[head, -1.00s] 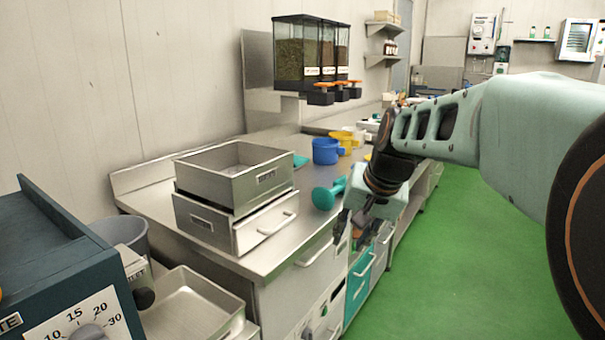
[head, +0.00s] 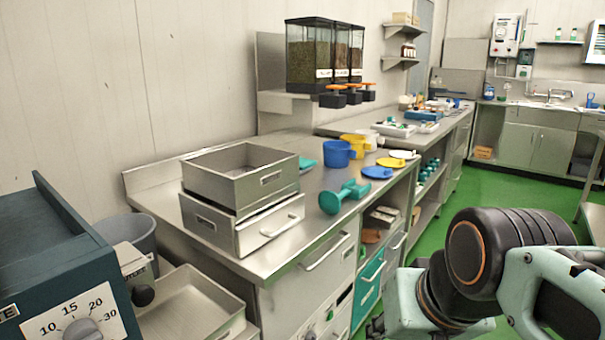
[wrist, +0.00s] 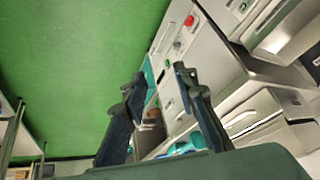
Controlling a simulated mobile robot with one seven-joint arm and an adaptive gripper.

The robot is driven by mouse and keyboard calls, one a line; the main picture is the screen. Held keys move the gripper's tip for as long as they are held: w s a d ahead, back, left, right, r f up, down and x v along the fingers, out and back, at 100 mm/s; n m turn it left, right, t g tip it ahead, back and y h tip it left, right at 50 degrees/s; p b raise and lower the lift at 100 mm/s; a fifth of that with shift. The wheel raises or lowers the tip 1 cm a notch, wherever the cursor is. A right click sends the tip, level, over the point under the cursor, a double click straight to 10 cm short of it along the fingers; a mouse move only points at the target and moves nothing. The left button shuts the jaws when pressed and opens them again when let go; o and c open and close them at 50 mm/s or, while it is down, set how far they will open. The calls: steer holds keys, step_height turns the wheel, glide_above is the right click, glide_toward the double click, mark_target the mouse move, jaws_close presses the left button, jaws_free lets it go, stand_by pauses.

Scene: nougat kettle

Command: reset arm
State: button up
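My arm is folded low at the right of the head view, in front of the green floor. My gripper is out of the head view. In the wrist view my gripper (wrist: 160,88) shows two dark fingers standing well apart, with nothing between them. Behind the fingers are the counter's cabinet fronts and the green floor (wrist: 80,60).
The steel counter (head: 275,255) bears stacked steel drawers (head: 235,185), a teal scoop (head: 340,197), a blue jug (head: 336,153) and yellow containers. Dispensers (head: 325,55) hang above. A blue machine with a dial (head: 85,328) stands at lower left. Green floor is open beyond my arm.

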step_height(320, 180, up, 26)
steer(key=s+d+p, duration=0.1)
steer(key=s+p, duration=0.1)
steer(key=p, duration=2.6)
steer(key=shift+s+n+h, duration=0.2)
steer(key=shift+n+h, duration=0.1)
steer(key=shift+h, duration=0.1)
steer(key=shift+a, duration=0.1)
